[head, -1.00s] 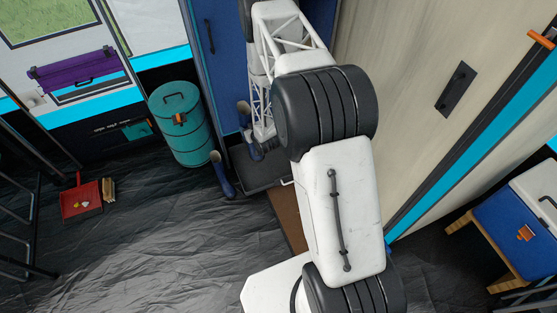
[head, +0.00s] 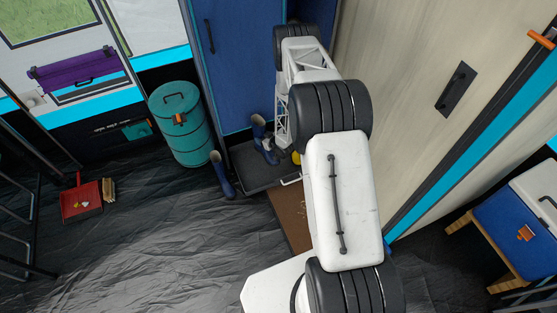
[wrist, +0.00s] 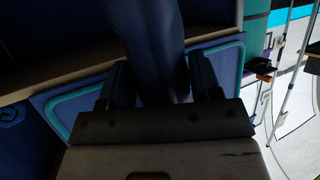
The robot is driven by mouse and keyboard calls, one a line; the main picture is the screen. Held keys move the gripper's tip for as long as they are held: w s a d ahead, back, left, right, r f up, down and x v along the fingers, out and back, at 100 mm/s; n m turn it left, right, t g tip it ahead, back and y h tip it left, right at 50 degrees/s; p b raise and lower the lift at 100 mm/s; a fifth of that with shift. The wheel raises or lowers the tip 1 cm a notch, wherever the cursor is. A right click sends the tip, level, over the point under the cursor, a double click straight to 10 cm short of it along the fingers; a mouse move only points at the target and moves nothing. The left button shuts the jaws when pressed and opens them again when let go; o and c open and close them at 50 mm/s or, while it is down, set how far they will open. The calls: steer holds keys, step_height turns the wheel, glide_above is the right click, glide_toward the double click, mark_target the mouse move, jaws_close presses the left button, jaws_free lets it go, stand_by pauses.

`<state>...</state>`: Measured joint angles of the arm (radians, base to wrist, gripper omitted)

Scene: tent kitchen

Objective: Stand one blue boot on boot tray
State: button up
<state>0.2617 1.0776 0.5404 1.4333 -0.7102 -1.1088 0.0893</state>
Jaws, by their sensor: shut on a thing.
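My gripper (wrist: 160,84) is shut on a dark blue boot (wrist: 152,35), whose shaft runs between the fingers in the wrist view. In the head view this boot (head: 259,133) shows beside the end of my arm, close to upright, at the back of the boot tray. The black boot tray (head: 250,180) lies on the floor in front of the blue cabinet. I cannot tell whether the held boot touches it. A second blue boot (head: 223,176) stands on the floor at the tray's left edge. My fingers are hidden in the head view.
A teal drum (head: 182,130) stands left of the tray. The blue cabinet (head: 238,70) rises behind it, and a pale panel (head: 395,110) stands to the right. A brown mat (head: 288,218) lies in front. A small yellow thing (head: 296,157) is partly hidden by my arm.

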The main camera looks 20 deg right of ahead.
steer(key=shift+d+f, duration=0.35)
steer(key=shift+f, duration=0.25)
steer(key=shift+d+f, duration=0.3)
steer(key=shift+f, duration=0.4)
step_height(320, 180, down, 14)
stand_by(0.7)
steer(key=shift+r, duration=0.2)
steer(key=shift+x, duration=2.05)
steer(key=shift+a, duration=0.1)
